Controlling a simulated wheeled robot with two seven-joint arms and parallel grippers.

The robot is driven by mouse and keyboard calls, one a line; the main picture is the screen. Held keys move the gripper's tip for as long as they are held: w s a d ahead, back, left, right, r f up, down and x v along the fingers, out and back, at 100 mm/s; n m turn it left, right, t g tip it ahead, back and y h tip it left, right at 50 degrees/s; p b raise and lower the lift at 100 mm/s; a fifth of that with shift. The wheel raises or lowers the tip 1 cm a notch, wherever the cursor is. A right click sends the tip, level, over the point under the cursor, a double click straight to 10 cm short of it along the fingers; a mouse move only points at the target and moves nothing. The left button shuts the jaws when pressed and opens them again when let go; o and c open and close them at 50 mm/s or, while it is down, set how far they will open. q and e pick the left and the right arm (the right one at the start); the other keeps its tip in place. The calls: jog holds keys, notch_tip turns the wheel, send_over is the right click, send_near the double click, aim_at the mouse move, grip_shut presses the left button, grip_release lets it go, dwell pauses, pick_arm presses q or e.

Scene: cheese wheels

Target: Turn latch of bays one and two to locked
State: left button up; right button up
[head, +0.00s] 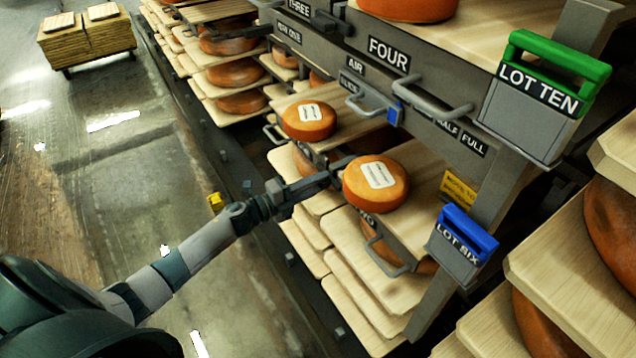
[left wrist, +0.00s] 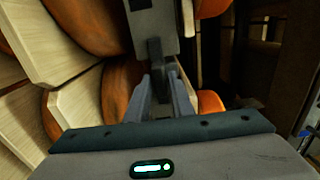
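My left gripper (head: 330,178) reaches in from the left at the middle of the rack, beside a cheese wheel (head: 376,183) with a white label. In the left wrist view its two fingers (left wrist: 162,92) stand apart on either side of a dark lever-like part (left wrist: 155,62) below a grey post (left wrist: 151,28); contact is unclear. This part is probably a latch, but its bay and setting cannot be read. In the head view a dark lever (head: 325,20) sits near the "THREE" plate (head: 298,8). A plate partly reading "ONE" (head: 289,33) is left of it. My right gripper is out of view.
Grey rack beams carry a "FOUR" plate (head: 389,54) and a metal handle (head: 440,112). A green "LOT TEN" box (head: 540,95) and blue "LOT SIX" box (head: 462,245) hang at right. Another cheese (head: 308,120) sits nearby. The aisle floor (head: 100,170) is mostly clear at left.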

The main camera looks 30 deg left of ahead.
pick_arm(q)
jog(key=shift+o, duration=0.7)
